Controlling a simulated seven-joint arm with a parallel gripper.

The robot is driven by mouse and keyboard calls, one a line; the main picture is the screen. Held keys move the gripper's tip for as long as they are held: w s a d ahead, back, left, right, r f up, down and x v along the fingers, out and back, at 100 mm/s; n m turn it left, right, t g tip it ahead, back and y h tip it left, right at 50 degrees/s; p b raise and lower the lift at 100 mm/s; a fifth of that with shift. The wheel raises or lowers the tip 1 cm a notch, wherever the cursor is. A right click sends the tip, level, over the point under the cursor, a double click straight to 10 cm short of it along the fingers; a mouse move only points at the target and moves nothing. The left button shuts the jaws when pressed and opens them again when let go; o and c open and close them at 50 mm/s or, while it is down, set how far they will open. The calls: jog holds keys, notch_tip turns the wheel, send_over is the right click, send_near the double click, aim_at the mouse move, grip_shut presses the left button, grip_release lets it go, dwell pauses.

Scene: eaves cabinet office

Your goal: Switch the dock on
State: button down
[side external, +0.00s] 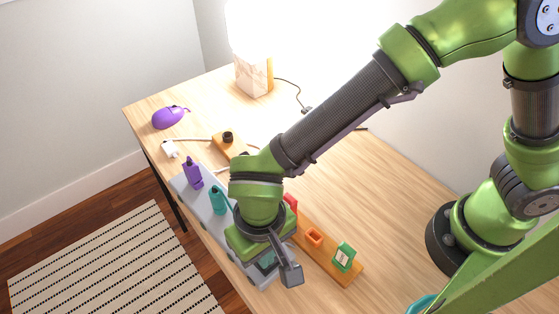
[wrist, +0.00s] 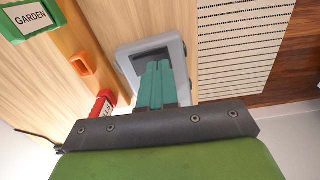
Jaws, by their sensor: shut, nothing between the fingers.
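The dock looks to be the long grey unit (side external: 222,232) along the table's front edge, with a purple bottle-like item (side external: 193,172) and a teal one (side external: 219,200) standing in it. My gripper (side external: 266,262) is over its near end, which my wrist partly hides. In the wrist view, my gripper's teal fingers (wrist: 158,68) are shut together, with nothing between them. They overlap a grey rim (wrist: 180,52) around a dark recess on the dock. I cannot tell whether they touch it. No switch is clearly visible; the fingers cover part of the recess.
A wooden rack (side external: 328,262) beside the dock holds a red item (side external: 290,203), an orange loop (side external: 314,237) and a green GARDEN tag (wrist: 30,19). A purple mouse (side external: 169,117), white plug (side external: 170,149), knobbed wooden block (side external: 229,146) and lamp (side external: 253,76) stand farther back. The table's right side is clear.

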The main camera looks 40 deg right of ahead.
jog(key=shift+f, duration=0.6)
jog(key=shift+r, duration=3.55)
jog(key=shift+s+d+f+n, duration=0.15)
jog(key=shift+f+n, duration=0.1)
jog(key=shift+n, duration=0.25)
jog(key=d+r+m+t, duration=0.1)
jog(key=d+r, duration=0.3)
jog(key=d, duration=0.6)
jog(key=w+d+r+m+t+y, duration=0.1)
jog(key=d+r+t, duration=0.3)
jog(key=d, duration=0.6)
jog(key=w+d+r+m+t+y, duration=0.1)
jog(key=d+r+m+t, duration=0.1)
jog(key=d+r, duration=0.4)
jog(key=d+m, duration=0.1)
jog(key=d, duration=0.3)
jog(key=shift+d, duration=0.4)
